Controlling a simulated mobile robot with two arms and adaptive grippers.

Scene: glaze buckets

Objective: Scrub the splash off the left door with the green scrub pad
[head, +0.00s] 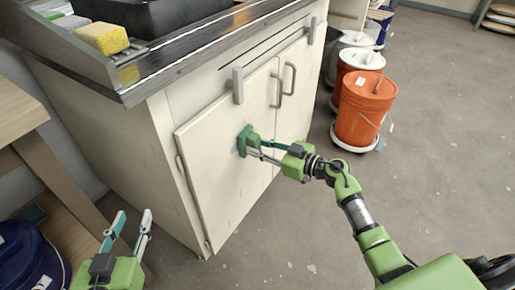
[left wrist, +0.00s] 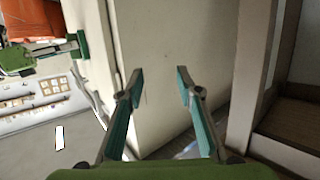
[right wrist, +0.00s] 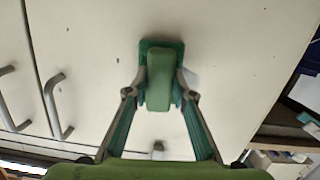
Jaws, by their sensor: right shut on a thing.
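The left door (head: 225,190) is the cream cabinet door below the sink; it also fills the middle of the right wrist view (right wrist: 235,40). My right gripper (head: 255,147) is shut on the green scrub pad (head: 243,140), which appears flat against the door's upper right part. The right wrist view shows the pad's green handle (right wrist: 159,80) between the fingers. A faint pale grey patch (right wrist: 191,77) shows just right of the pad, perhaps splash; the pad hides the door behind it. My left gripper (head: 134,216) is open and empty, left of the cabinet.
A yellow sponge (head: 103,38) lies on the ledge by the black sink (head: 150,15). Bar handles (head: 238,85) stick out above and beside the pad. Orange buckets (head: 365,108) stand right of the cabinet. A wooden shelf (head: 35,150) and blue bucket (head: 25,258) are at left.

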